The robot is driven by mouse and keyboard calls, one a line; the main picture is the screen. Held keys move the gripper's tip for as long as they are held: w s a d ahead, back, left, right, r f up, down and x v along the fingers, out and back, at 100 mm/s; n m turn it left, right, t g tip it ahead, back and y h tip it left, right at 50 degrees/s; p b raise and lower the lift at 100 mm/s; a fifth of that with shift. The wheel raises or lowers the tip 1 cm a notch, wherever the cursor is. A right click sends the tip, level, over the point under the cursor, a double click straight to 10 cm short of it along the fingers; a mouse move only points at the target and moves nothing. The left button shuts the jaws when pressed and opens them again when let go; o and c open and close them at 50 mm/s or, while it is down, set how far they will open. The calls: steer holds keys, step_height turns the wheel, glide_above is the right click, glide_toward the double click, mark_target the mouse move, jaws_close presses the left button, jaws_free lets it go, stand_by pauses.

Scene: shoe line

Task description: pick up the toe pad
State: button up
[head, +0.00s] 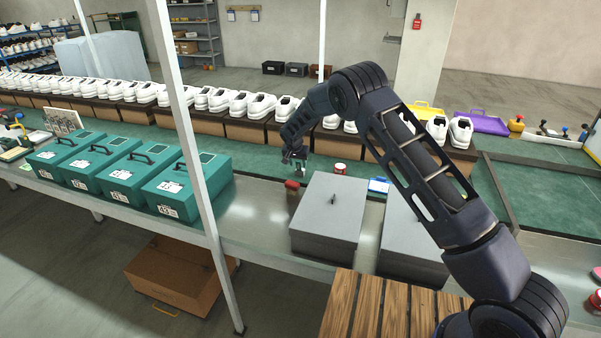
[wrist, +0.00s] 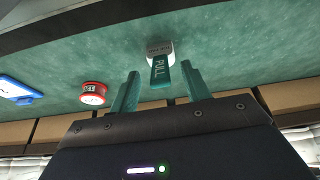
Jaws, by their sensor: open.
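A small pale block with a green tab lettered PULL, seemingly the toe pad (wrist: 158,47), lies on the green surface in the wrist view. Small lettering on its pale part is not legible. My gripper (wrist: 160,70) is open, with its two green fingers apart on either side of the tab. I cannot tell whether the fingers touch it. In the head view my gripper (head: 297,165) is low over the green belt, behind the grey stack. The pad cannot be made out clearly there.
A red tin (head: 340,168), also in the wrist view (wrist: 93,93), and a blue-framed card (head: 378,185) lie to the right. A small red object (head: 292,185) sits in front of my gripper. Grey stacks (head: 328,215), teal boxes (head: 180,185) and a shoe row (head: 215,99) flank it.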

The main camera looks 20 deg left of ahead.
mark_target(299, 170)
steer(key=x, duration=0.3)
steer(key=shift+w, duration=0.1)
jaws_close()
